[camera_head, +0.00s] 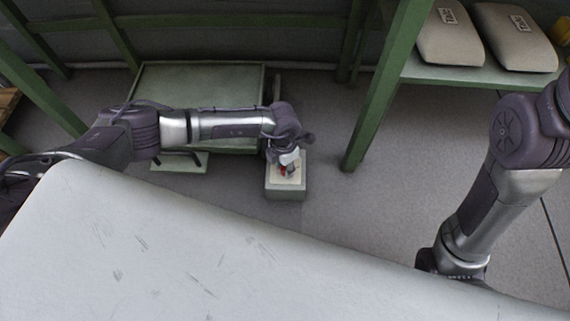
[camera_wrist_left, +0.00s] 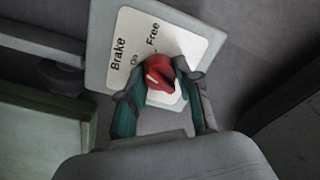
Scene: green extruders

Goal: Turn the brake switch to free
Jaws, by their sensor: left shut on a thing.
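The brake switch is a red knob (camera_wrist_left: 160,74) on a white label plate (camera_wrist_left: 133,38) marked "Brake", "Free" and what looks like "On". The plate sits on top of a pale grey-green box (camera_head: 286,190), near the middle of the head view. My left gripper (camera_wrist_left: 157,82) reaches down over the box with one finger on each side of the red knob, shut on it. A bit of the red knob (camera_head: 283,171) also shows in the head view under the gripper. The fingers partly cover the knob and label. My right arm is at the right, its gripper hidden.
A green cart or table (camera_head: 200,85) stands behind my left arm. A green post (camera_head: 385,95) and a shelf with grey sacks (camera_head: 449,35) are at the upper right. A large pale surface (camera_head: 150,250) fills the foreground. Grey floor (camera_head: 350,215) is clear right of the box.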

